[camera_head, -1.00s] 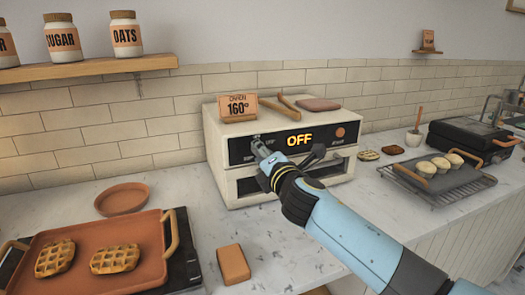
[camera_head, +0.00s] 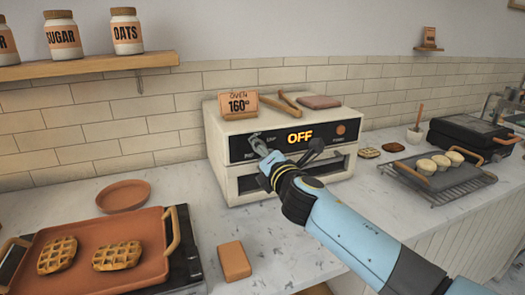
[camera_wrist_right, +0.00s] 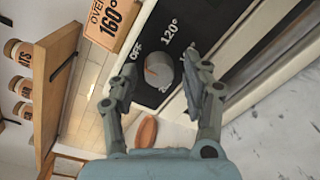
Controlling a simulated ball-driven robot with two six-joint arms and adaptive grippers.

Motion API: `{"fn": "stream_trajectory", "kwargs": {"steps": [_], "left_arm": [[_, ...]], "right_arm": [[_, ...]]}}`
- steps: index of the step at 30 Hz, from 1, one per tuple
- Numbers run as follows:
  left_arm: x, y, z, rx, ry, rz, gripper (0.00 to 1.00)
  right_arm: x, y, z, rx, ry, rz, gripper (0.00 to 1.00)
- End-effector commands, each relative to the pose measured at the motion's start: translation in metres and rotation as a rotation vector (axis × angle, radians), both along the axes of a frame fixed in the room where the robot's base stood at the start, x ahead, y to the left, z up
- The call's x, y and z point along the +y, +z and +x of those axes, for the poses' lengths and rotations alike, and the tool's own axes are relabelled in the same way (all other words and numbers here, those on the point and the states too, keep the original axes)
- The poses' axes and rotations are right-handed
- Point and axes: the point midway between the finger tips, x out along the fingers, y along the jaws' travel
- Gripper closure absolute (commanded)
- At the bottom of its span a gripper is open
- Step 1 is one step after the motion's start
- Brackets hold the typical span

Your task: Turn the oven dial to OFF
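The oven (camera_head: 270,190) is a cream box on the counter, and its lit display (camera_head: 300,138) reads OFF. In the right wrist view, the oven dial (camera_wrist_right: 159,70) is a round grey knob with an orange mark on its left part. The labels OFF and 120° stand near it. My right gripper (camera_head: 258,146) is at the left of the oven's front panel and hides most of the dial in the head view. In the wrist view it (camera_wrist_right: 157,84) is open, with a finger on either side of the dial and visible gaps. My left gripper is out of view.
An oven card (camera_head: 238,105) reading 160° stands on the oven, beside tongs (camera_head: 287,100). A waffle tray (camera_head: 95,265) is at front left, with an orange block (camera_head: 234,262) nearby.

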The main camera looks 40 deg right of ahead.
Motion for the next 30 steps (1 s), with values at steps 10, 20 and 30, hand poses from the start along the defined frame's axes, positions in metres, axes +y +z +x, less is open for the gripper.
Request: {"fn": "stream_trajectory", "kwargs": {"steps": [10, 20, 30], "left_arm": [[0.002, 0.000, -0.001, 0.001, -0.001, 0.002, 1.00], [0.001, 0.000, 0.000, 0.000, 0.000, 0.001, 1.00], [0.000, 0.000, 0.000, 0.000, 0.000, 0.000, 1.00]], "right_arm": [[0.001, 0.001, -0.005, -0.001, 0.000, 0.000, 0.47], [0.019, 0.001, -0.067, 0.001, 0.000, 0.002, 0.47], [0.031, 0.003, -0.113, 0.000, 0.000, 0.001, 0.47]]}}
